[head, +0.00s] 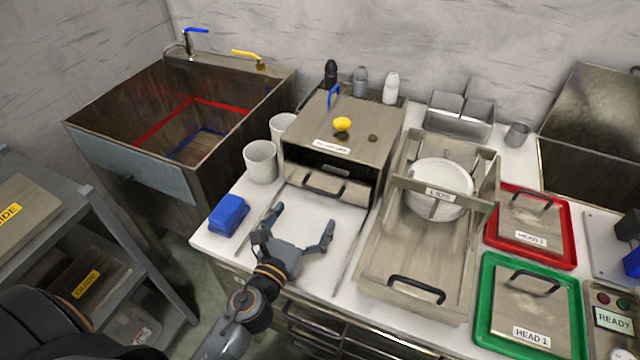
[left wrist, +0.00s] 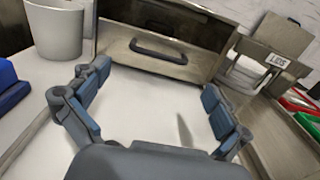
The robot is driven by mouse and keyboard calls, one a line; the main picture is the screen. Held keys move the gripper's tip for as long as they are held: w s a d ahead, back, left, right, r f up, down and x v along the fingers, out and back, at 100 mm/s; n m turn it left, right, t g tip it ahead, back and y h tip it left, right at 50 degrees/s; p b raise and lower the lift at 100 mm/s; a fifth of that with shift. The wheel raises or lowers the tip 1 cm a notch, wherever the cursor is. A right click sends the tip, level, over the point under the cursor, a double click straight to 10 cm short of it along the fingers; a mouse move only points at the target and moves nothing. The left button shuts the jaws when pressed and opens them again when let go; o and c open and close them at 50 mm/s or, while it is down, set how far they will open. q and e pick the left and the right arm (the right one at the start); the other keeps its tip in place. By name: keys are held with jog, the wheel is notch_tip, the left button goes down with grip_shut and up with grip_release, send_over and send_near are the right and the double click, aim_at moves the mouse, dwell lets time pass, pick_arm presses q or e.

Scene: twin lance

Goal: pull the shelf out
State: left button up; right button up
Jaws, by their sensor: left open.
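A box-like metal cabinet (head: 352,135) stands on the white counter, with a yellow knob-like thing on top and a dark opening in front. At the opening is a metal front panel (head: 345,190) with a black bar handle (head: 323,187); the left wrist view shows this handle (left wrist: 158,50) ahead. Whether this panel belongs to the shelf I cannot tell. My left gripper (head: 300,226) is open and empty over the counter in front of the panel, apart from the handle. The handle lies ahead between its fingers in the left wrist view (left wrist: 156,84). My right gripper is not in view.
White cups (head: 261,162) and a blue block (head: 228,214) stand left of the gripper. Red (head: 565,250) and green (head: 487,290) trays lie further right. The counter before the panel is clear.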

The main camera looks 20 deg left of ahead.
aim_at(320, 191)
pick_arm(q)
jog(key=w+p, duration=0.1)
jog(key=w, duration=0.6)
jog(key=shift+w+d, duration=0.1)
jog(key=shift+w, duration=0.05)
jog(key=shift+w+f, duration=0.1)
jog(key=shift+w, duration=0.25)
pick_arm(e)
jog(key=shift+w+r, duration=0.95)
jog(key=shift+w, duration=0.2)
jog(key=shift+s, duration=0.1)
